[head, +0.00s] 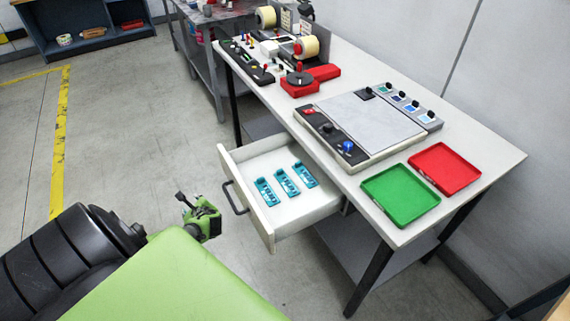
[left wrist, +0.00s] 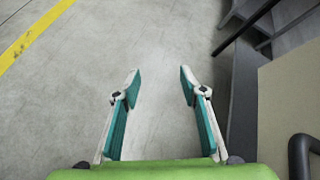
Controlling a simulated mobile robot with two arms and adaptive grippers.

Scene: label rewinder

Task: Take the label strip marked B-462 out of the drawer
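The white drawer (head: 318,207) under the table is pulled open. Three teal label strips (head: 265,191) (head: 287,182) (head: 305,174) lie side by side on its floor. Their print is too small to read, so I cannot tell which is B-462. My left gripper (left wrist: 160,88) is open and empty, with its teal-padded fingers apart over bare floor in the left wrist view. In the head view part of my left arm's end shows just left of the drawer front, outside the drawer. The drawer handle (left wrist: 301,155) shows at the right edge of the left wrist view. My right gripper is not in view.
On the white table (head: 460,187) are a green tray (head: 400,195), a red tray (head: 444,171), a control panel with a grey plate (head: 370,122) and a rewinder with rolls (head: 306,48). The dark drawer handle (head: 236,198) sticks out. Floor left of the drawer is clear.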

